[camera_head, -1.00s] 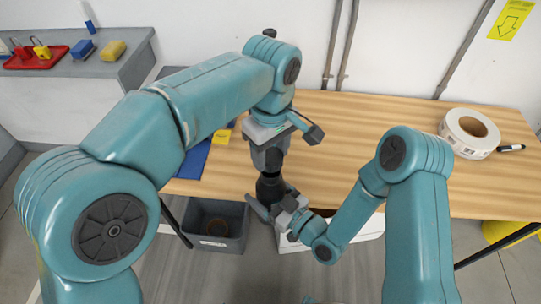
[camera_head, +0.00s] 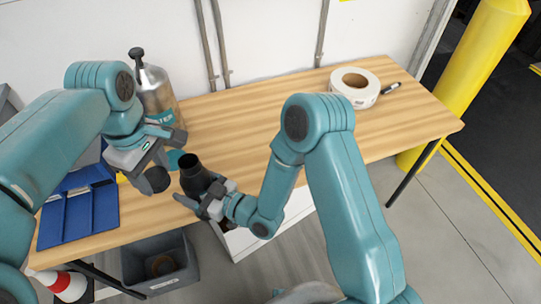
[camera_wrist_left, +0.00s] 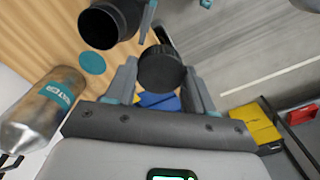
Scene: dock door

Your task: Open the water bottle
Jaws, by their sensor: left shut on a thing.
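A black water bottle (camera_head: 195,177) stands tilted at the table's front edge with its dark round mouth open at the top; the mouth also shows in the left wrist view (camera_wrist_left: 99,27). My right gripper (camera_head: 207,196) is shut around its body. My left gripper (camera_head: 162,168) is shut on a dark ribbed cap (camera_head: 157,180), held beside and left of the bottle, apart from it. The cap sits between both fingers in the left wrist view (camera_wrist_left: 162,70).
A steel canister (camera_head: 157,92) with a teal label stands behind my left gripper. A teal disc (camera_head: 173,161) lies nearby. A blue tray (camera_head: 80,212) is at left, a tape roll (camera_head: 355,86) at back right. A grey bin (camera_head: 160,262) sits below. The table's middle is clear.

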